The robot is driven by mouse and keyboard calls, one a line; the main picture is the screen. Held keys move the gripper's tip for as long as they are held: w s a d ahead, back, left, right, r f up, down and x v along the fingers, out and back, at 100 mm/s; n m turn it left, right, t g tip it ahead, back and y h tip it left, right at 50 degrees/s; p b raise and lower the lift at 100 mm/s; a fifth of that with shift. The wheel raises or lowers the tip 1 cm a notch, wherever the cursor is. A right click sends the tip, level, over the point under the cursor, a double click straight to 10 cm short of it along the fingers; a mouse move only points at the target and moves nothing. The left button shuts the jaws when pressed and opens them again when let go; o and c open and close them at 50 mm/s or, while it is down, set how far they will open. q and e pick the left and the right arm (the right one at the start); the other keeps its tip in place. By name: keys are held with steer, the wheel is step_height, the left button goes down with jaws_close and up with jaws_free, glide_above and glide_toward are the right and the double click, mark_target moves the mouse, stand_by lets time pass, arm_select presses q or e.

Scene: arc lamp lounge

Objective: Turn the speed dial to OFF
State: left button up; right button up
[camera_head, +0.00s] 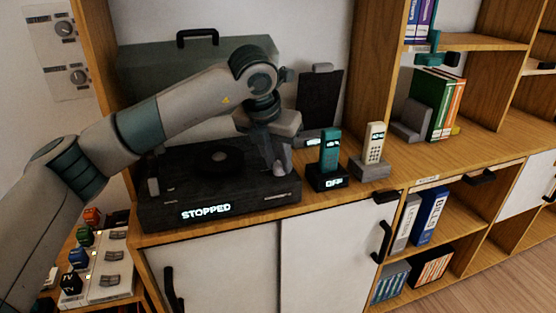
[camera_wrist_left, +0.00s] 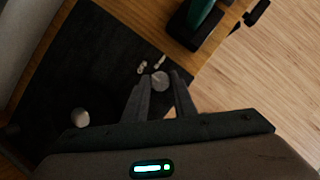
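A dark record player (camera_head: 160,210) sits on the wooden cabinet top, with a lit "STOPPED" on its front. In the left wrist view a small round grey dial (camera_wrist_left: 160,81) lies on its dark deck (camera_wrist_left: 75,75), with small pale markings just beyond it. Which setting it points to is too small to read. My left gripper (camera_head: 283,172) reaches down over the deck's right end, which hides the dial in the head view. Its fingers (camera_wrist_left: 160,84) are apart, with the dial between the tips; I cannot tell whether they touch it. My right gripper is not in view.
A teal handset (camera_head: 330,150) with "OFF" on its base and a cream handset (camera_head: 375,143) stand close to the right. A pale knob (camera_wrist_left: 80,118) rises from the deck. The player's raised lid (camera_head: 150,70) is behind.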

arm_select(q)
steer(key=o, duration=0.4)
steer(key=v, duration=1.7)
steer(key=shift+r, duration=0.25)
steer(key=shift+a, duration=0.1)
